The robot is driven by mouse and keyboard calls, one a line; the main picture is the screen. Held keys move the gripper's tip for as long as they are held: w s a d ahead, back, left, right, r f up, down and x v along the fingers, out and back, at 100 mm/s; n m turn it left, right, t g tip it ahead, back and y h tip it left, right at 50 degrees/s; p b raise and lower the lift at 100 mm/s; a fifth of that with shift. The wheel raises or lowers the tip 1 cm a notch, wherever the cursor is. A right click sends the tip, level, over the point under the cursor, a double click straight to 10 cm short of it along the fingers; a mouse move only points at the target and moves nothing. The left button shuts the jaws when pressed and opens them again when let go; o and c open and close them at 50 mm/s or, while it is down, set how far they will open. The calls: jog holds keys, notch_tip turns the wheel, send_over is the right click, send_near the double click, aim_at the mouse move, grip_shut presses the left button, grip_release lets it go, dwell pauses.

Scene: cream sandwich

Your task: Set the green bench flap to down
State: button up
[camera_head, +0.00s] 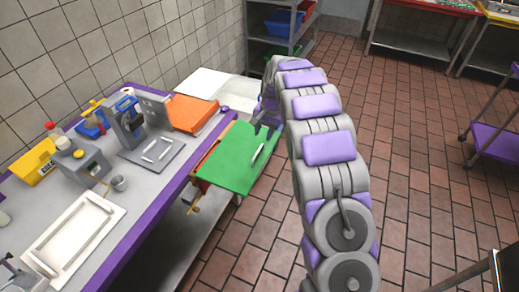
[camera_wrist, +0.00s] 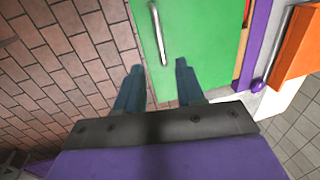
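The green bench flap (camera_head: 228,160) sticks out from the right edge of the bench and looks roughly level; I cannot tell its exact tilt. A pale bar handle (camera_head: 258,155) is on its face near the outer edge. In the wrist view the green flap (camera_wrist: 200,40) fills the top centre, with the handle (camera_wrist: 158,35) upright in the picture. My gripper (camera_head: 264,128) is over the flap's far outer corner. In the wrist view my gripper (camera_wrist: 160,66) has its two fingers apart with nothing between them, short of the handle's near end.
The bench (camera_head: 160,185) at left carries a white tray (camera_head: 75,240), a grey press (camera_head: 125,125) and an orange panel (camera_head: 190,113). A shelf rack (camera_head: 280,28) with bins stands behind. Open tiled floor (camera_head: 420,150) lies to the right, with a purple cart (camera_head: 495,140) beyond.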

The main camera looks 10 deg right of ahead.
aim_at(258, 151)
jog(key=f, duration=0.3)
jog(key=a+f+b, duration=0.1)
jog(key=f, duration=0.5)
jog(key=shift+w+a+b, duration=0.3)
jog(key=shift+w+a, duration=0.05)
jog(key=shift+w, duration=0.05)
grip_shut()
